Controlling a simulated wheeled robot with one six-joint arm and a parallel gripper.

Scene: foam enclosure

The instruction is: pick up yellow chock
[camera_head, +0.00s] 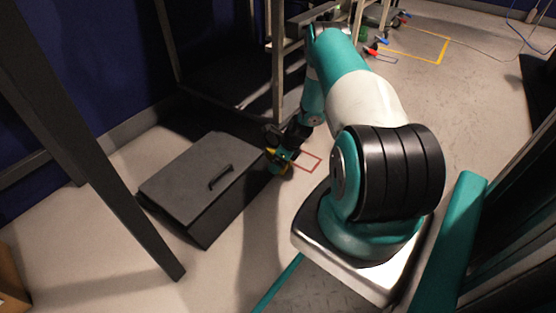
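My arm reaches away from the camera and down to the floor, beside the right end of a dark box. My gripper (284,156) is small and dark at the arm's far end, low over the floor. A small yellow thing, seemingly the yellow chock (271,152), shows right at the gripper, with teal and more yellow just below it. The gripper and arm partly cover it. I cannot tell whether the fingers are around it or only beside it, nor whether they are open or shut.
The dark lidded box (190,180) with a handle stands left of the gripper. A red outline (309,161) is marked on the floor to the right. A metal frame (278,75) rises behind. A dark slanted post (95,150) crosses the left. Open floor lies at upper right.

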